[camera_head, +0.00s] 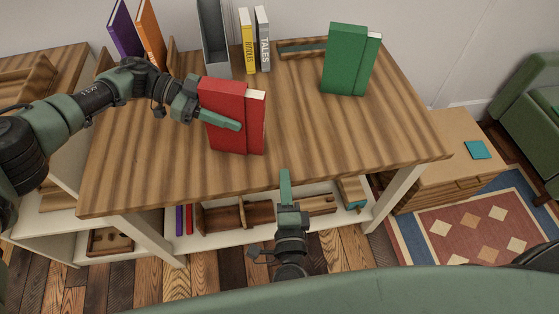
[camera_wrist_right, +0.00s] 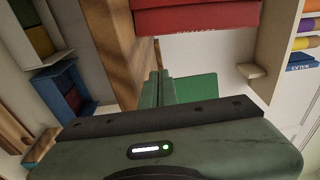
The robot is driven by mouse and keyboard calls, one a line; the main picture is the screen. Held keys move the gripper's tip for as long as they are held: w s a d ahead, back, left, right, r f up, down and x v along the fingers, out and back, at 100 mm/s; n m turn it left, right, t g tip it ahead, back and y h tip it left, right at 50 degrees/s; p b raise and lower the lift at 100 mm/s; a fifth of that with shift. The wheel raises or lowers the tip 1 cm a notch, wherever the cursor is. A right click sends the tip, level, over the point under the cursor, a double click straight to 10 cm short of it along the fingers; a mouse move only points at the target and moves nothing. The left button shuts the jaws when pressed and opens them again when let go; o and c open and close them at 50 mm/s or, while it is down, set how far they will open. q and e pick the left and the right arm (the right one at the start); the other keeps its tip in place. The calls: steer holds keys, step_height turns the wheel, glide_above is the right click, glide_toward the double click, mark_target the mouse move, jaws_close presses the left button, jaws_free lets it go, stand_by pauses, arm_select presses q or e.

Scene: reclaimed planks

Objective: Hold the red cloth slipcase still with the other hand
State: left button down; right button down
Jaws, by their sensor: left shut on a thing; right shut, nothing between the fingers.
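The red cloth slipcase (camera_head: 226,95) stands upright on the wooden table (camera_head: 300,130), left of the middle. A red book with a pale page top (camera_head: 256,125) shows at its right side. My left gripper (camera_head: 222,119) is shut on the slipcase from the left, one finger lying across its front face. The other finger is hidden behind it. My right gripper (camera_head: 285,184) is shut and empty at the table's front edge, right of and nearer than the slipcase, not touching it. In the right wrist view, the shut fingers (camera_wrist_right: 158,88) are below the red slipcase (camera_wrist_right: 195,20).
A green slipcase (camera_head: 344,60) with a book stands at the back right. A yellow book (camera_head: 247,41), a grey book (camera_head: 262,40) and a grey upright holder (camera_head: 213,38) stand at the back. Purple (camera_head: 125,30) and orange (camera_head: 150,32) books stand back left. The table's front right is clear.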

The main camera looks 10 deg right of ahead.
steer(key=s, duration=0.3)
steer(key=n+y, duration=0.3)
steer(key=y, duration=0.1)
glide_toward(260, 149)
steer(key=w+d, duration=0.3)
steer(key=w, duration=0.1)
steer(key=shift+w+d, duration=0.25)
steer(key=shift+d, duration=0.15)
steer(key=shift+w+a+f, duration=0.1)
steer(key=shift+w+a, duration=0.55)
steer(key=shift+a, duration=0.4)
steer(key=shift+w+a, duration=0.35)
steer(key=shift+a, duration=0.1)
steer(key=shift+w+a, duration=0.45)
steer(key=shift+a, duration=0.25)
